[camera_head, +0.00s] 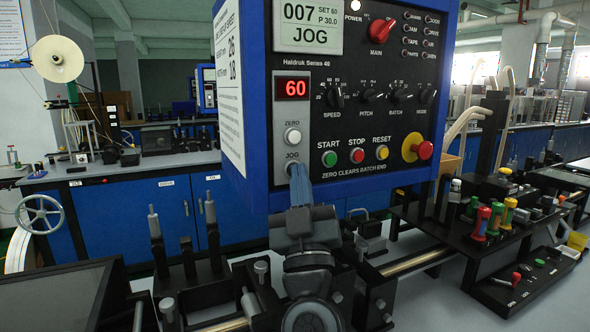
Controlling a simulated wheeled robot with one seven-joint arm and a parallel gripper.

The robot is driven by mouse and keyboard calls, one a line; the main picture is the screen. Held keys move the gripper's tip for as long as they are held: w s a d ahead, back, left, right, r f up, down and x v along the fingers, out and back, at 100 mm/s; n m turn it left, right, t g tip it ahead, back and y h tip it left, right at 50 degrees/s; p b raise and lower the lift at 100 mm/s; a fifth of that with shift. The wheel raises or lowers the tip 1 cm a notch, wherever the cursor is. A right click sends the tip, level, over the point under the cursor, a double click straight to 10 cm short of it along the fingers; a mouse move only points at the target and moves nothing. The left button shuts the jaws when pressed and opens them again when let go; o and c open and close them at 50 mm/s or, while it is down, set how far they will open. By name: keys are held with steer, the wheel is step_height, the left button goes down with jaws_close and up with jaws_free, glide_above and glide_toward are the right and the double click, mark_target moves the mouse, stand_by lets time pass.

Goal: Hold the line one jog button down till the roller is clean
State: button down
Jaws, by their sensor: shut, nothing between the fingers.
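The blue control panel (263,150) stands in front of me, with its small display (308,27) reading 007, SET 60, P 30.0 and JOG. The jog button (290,167) is a pale round button under the white ZERO button (292,137). My gripper (297,168) is shut and empty, its blue-grey fingertips at the jog button and partly covering it. I cannot tell whether they press it. A red readout (292,88) shows 60. I cannot make out the roller for certain; my arm hides part of the machine below the panel.
START (330,159), STOP (357,155) and RESET (382,152) buttons sit close to the right of my fingertips, with a red emergency knob (424,150) beyond. Coloured-handled tools (481,222) stand in a rack at right. A pale reel (57,59) is at far left.

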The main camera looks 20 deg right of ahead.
steer(key=shift+s+p, duration=0.3)
steer(key=shift+s, duration=0.35)
steer(key=s+p, duration=0.2)
steer(key=s, duration=0.3)
steer(key=shift+f, duration=0.1)
stand_by(0.5)
